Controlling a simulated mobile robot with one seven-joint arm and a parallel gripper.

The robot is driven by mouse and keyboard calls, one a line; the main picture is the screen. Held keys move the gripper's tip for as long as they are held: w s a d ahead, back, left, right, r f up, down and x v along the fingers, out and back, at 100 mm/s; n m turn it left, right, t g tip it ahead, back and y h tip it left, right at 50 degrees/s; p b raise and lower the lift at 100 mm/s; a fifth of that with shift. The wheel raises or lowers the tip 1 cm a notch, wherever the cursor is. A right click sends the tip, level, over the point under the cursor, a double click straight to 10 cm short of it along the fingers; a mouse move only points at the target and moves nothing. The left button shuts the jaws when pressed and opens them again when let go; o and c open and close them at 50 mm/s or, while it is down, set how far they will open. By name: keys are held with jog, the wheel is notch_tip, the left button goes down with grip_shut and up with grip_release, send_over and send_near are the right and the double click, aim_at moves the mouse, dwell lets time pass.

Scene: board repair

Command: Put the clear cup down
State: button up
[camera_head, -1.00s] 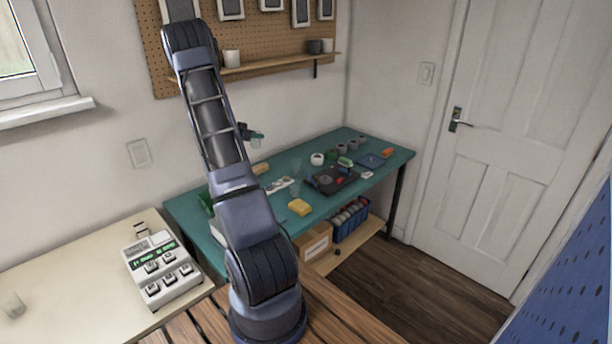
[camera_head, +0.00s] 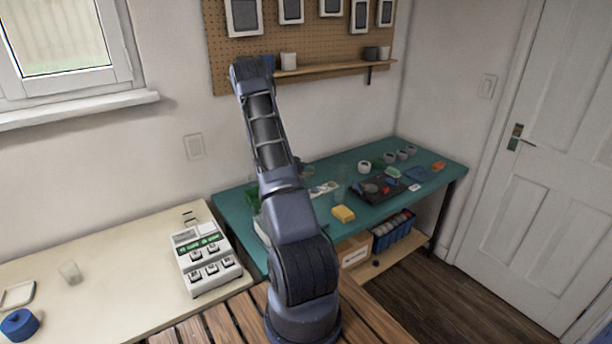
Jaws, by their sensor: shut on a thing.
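My gripper (camera_head: 298,162) is small and mostly hidden behind my own arm, above the left back part of the green bench. It is shut on a clear cup (camera_head: 307,170), of which only a faint edge shows beside the arm. Another clear cup (camera_head: 70,272) stands upright on the cream table at the left. A faint clear vessel (camera_head: 340,186) also shows on the green bench, behind the yellow sponge.
The green bench (camera_head: 402,205) carries a yellow sponge (camera_head: 343,214), a dark board (camera_head: 378,189) and several small pots. The cream table (camera_head: 120,265) holds a keypad device (camera_head: 207,260), a blue pot (camera_head: 19,325) and a white dish (camera_head: 18,295). Its middle is clear.

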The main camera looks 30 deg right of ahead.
aim_at(306, 174)
jog(key=shift+f, duration=1.9)
jog(key=shift+f, duration=0.1)
jog(key=o, duration=1)
jog(key=shift+c, duration=0.2)
